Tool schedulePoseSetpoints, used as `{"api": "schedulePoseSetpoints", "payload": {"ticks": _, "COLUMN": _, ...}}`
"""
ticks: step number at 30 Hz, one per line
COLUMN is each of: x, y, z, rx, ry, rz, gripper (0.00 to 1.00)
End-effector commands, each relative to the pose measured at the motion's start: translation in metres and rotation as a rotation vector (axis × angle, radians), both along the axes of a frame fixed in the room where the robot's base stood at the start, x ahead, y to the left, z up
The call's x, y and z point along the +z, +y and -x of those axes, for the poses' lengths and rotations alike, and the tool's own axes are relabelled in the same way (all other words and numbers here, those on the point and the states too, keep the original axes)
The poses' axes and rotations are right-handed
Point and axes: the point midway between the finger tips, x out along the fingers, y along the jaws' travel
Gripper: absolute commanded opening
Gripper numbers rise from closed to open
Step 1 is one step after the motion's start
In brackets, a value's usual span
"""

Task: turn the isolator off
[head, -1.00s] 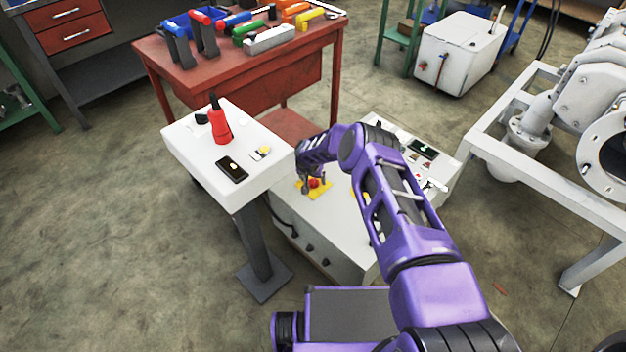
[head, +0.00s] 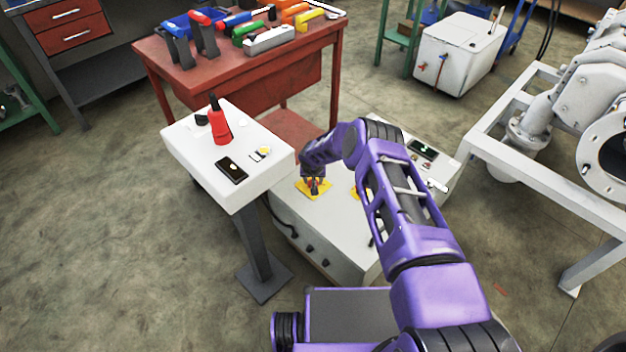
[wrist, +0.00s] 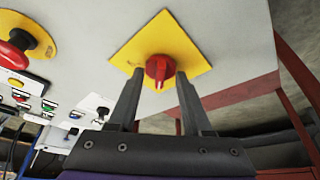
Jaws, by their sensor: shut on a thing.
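The isolator is a red rotary knob (wrist: 158,68) on a square yellow plate (wrist: 190,42), mounted on the pale face of a cabinet. In the head view its yellow plate (head: 302,187) shows around my gripper (head: 315,188), and the knob is mostly hidden. In the wrist view my gripper (wrist: 160,74) has one finger on each side of the knob and is shut on it. The knob's grip bar points down and slightly right in that view.
A red mushroom button (wrist: 14,52) on a yellow disc sits left of the isolator in the wrist view. A white pedestal (head: 180,150) with a red device (head: 220,127) and a dark phone-like item (head: 232,170) stands close to the cabinet's left. A red workbench (head: 240,85) stands behind.

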Motion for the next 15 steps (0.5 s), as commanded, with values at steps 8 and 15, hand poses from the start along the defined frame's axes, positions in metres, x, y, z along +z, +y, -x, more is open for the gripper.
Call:
{"api": "schedulePoseSetpoints", "payload": {"ticks": 8, "x": -0.0001, "y": -0.0001, "z": 0.0002, "rx": 0.046, "ry": -0.001, "rz": -0.001, "gripper": 0.0}}
{"api": "schedulePoseSetpoints", "payload": {"ticks": 15, "x": 0.0001, "y": -0.0001, "z": 0.0001, "rx": 0.045, "ry": -0.001, "rz": 0.0, "gripper": 0.62}}
